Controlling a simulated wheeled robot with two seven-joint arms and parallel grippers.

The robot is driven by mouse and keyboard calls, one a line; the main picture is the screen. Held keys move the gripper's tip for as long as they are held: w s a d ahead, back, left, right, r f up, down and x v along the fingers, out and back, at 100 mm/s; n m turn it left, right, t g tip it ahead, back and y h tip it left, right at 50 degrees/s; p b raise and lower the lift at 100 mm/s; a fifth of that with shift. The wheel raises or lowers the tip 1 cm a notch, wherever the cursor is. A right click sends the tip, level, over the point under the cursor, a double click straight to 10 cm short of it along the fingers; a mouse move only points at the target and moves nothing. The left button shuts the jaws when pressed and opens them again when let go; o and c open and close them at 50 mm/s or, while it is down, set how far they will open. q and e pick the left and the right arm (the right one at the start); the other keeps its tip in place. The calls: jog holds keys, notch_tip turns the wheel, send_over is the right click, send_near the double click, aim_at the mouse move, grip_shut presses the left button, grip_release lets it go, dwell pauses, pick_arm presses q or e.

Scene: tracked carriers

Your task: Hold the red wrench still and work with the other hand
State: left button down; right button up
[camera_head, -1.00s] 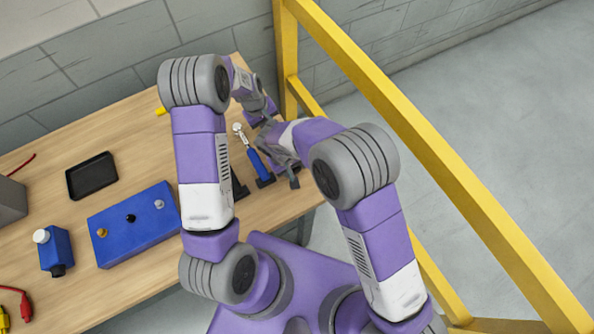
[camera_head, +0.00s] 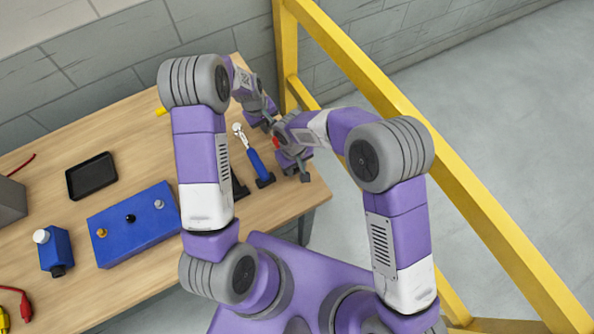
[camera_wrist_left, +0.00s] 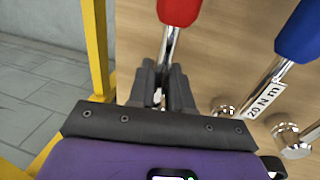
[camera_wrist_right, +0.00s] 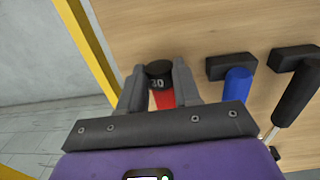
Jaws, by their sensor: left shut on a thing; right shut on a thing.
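The red wrench shows as a small patch of red (camera_head: 277,142) between my grippers in the head view; most of it is hidden there. My left gripper (camera_wrist_left: 161,88) is shut on its bare metal shaft (camera_wrist_left: 168,43), and its red handle runs to the top of the left wrist view. My right gripper (camera_wrist_right: 160,82) is shut around the other end, where the red handle (camera_wrist_right: 164,99) meets a dark, numbered end piece (camera_wrist_right: 160,70). In the head view the left gripper is higher, near the table's far right corner.
A blue-handled wrench (camera_head: 256,160) marked 20 N m lies beside the red one. A black-handled tool (camera_wrist_right: 298,95) lies beyond it. A blue box (camera_head: 135,225) and black tray (camera_head: 91,176) are to the left. A yellow frame (camera_head: 420,140) stands close on the right.

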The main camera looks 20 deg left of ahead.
dwell(0.3)
jog(key=shift+w+d+g+y, duration=0.1)
jog(key=shift+w+g+y, duration=0.05)
jog(key=shift+g+y, duration=0.75)
jog(key=shift+w+d+g+y, duration=0.2)
jog(key=shift+g+y, duration=0.6)
jog(key=shift+g, duration=0.3)
jog(key=shift+f, duration=0.15)
